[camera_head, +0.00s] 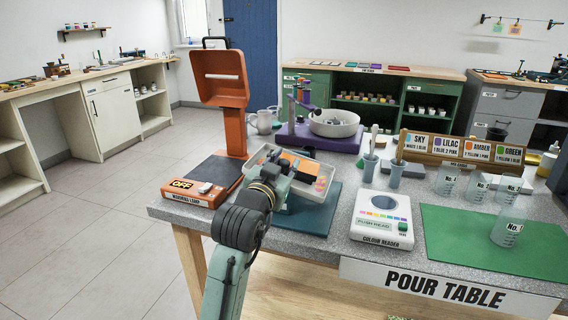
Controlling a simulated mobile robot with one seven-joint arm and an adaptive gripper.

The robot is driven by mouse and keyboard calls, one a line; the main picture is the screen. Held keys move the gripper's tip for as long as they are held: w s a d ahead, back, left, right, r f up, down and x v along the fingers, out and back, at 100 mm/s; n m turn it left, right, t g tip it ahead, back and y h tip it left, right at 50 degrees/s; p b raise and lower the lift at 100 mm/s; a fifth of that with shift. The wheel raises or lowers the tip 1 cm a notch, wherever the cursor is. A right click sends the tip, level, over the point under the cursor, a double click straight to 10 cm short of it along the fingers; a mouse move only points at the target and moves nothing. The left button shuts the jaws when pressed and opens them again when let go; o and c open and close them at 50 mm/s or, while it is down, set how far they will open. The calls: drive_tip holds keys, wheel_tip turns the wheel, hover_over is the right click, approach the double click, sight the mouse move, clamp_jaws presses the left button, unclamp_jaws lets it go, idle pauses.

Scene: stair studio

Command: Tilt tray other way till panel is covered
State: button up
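A shallow white tray (327,172) is over a dark teal mat (318,216) on the pour table. An orange panel (301,162) shows inside it, with small pink and pale green patches at its right end. The tray looks somewhat slanted, but I cannot tell its exact tilt. My gripper (279,163) is at the tray's left front part, and my wrist hides that part. The fingers are too small and covered to tell whether they are shut on the tray.
An orange warming lamp (222,85) stands left of the tray, its base marked OFF. A colour reader (382,217) is to the right. A purple stand with a white bowl (333,123) is behind. Several clear beakers (508,227) stand around the green mat (470,243) at right.

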clamp_jaws()
drive_tip(key=shift+w+a+r+n, duration=0.1)
drive_tip(key=shift+a+r+n, duration=0.05)
drive_tip(key=shift+a+n, duration=0.15)
idle(1.1)
drive_tip(key=shift+a+p, duration=0.15)
drive_tip(key=shift+p, duration=0.15)
drive_tip(key=shift+w+a+r+n+p, duration=0.1)
drive_tip(key=shift+w+a+n+p, duration=0.15)
drive_tip(key=shift+a+n+p, duration=0.55)
drive_tip(key=shift+w+a+f+n+p, duration=0.2)
drive_tip(key=shift+a+n, duration=0.45)
drive_tip(key=shift+n, duration=0.45)
drive_tip(key=shift+w+a+f+n+p, duration=0.1)
drive_tip(key=shift+w+a+n+p, duration=0.2)
drive_tip(key=shift+a+n, duration=0.6)
drive_tip(key=shift+d+n, duration=0.2)
drive_tip(key=shift+n, duration=0.1)
